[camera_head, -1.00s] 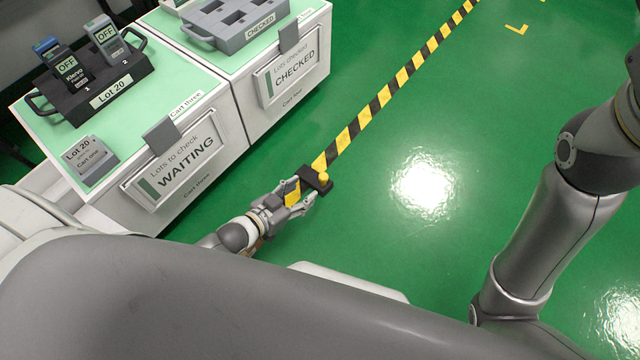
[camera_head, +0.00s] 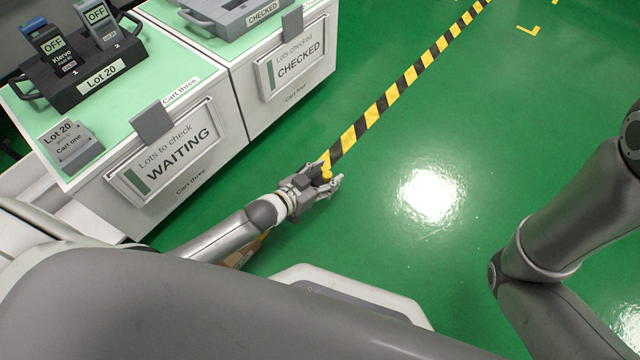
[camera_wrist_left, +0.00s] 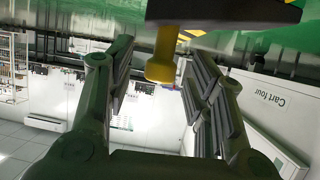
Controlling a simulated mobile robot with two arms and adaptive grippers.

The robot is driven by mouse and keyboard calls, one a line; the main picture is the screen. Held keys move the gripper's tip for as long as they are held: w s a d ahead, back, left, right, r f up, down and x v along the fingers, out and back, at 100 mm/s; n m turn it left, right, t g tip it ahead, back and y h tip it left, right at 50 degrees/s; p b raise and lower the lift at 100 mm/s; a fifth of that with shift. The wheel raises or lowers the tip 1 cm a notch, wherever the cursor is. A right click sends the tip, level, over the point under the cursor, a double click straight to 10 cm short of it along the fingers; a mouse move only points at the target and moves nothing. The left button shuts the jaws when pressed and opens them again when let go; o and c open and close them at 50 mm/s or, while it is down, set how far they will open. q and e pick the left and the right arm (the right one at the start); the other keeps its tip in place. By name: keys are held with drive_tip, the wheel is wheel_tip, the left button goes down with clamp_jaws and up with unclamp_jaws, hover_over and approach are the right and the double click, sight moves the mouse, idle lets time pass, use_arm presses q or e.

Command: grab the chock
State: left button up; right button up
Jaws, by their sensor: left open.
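The chock is a dark block with a yellow knob. In the head view its yellow knob (camera_head: 326,174) shows at my left gripper (camera_head: 331,175), low beside the carts, and the gripper hides most of the dark body. In the left wrist view the dark chock body (camera_wrist_left: 225,11) is at the top edge, and the yellow knob points down from it between the two open fingers. The fingers stand apart on either side of the knob, with a visible gap. My right arm shows at the right, but its gripper is out of view.
The waiting cart (camera_head: 215,135) and checked cart (camera_head: 325,50) stand close on the left. A dark tray (camera_head: 100,88) with two testers and a grey block (camera_head: 72,146) are on the waiting cart. Striped tape (camera_head: 420,68) runs along the green floor, clear to the right.

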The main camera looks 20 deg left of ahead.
use_arm(q)
drive_tip(key=shift+w+d+f, duration=0.2)
drive_tip(key=shift+w+d, duration=0.05)
drive_tip(key=shift+w, duration=0.35)
clamp_jaws()
